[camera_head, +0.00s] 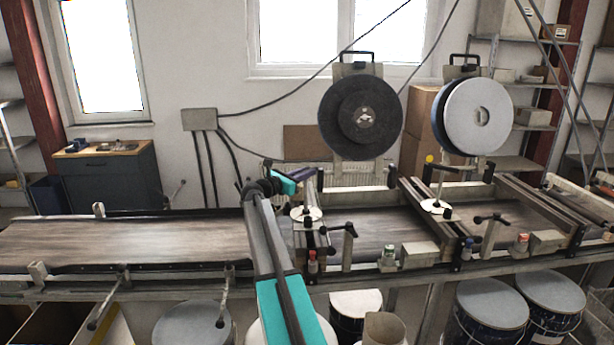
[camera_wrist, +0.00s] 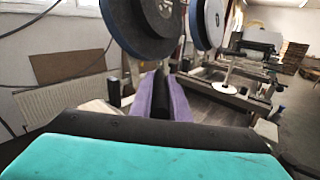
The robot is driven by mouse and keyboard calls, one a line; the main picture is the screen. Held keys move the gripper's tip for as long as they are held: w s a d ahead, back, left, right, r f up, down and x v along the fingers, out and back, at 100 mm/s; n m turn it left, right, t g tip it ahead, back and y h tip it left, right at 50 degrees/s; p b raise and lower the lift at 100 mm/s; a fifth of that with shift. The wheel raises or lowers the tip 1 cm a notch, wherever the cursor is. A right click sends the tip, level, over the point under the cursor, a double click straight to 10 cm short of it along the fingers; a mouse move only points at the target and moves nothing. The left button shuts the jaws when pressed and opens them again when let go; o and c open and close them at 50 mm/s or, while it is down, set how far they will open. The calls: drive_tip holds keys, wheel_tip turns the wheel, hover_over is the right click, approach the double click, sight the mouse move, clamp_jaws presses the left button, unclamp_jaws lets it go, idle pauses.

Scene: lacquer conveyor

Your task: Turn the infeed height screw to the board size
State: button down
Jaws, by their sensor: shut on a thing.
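The infeed height screw stands over the near end of the machine bed, with a white round dial (camera_head: 306,215) at its foot in the head view. Its top is covered by my gripper (camera_head: 310,174). In the wrist view the two purple fingers of my gripper (camera_wrist: 162,98) point forward, close together. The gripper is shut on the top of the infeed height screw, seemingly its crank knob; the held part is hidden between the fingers. I cannot read the dial's marks. A second screw with a white dial (camera_head: 436,206) and yellow knob (camera_head: 429,159) stands further right, apart from my gripper.
A dark disc (camera_head: 361,117) and a grey disc (camera_head: 478,116) hang above the bed behind the screws; the dark one (camera_wrist: 150,25) is close above my fingers. The conveyor belt (camera_head: 110,240) at left is empty. Black clamp levers (camera_head: 340,231) stick up along the front rail.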

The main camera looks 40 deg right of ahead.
drive_tip(key=shift+s+d+r, duration=0.1)
drive_tip(key=c, duration=1.7)
unclamp_jaws()
drive_tip(key=shift+a, duration=0.5)
drive_tip(key=a+b, duration=0.5)
drive_tip(key=a, duration=0.8)
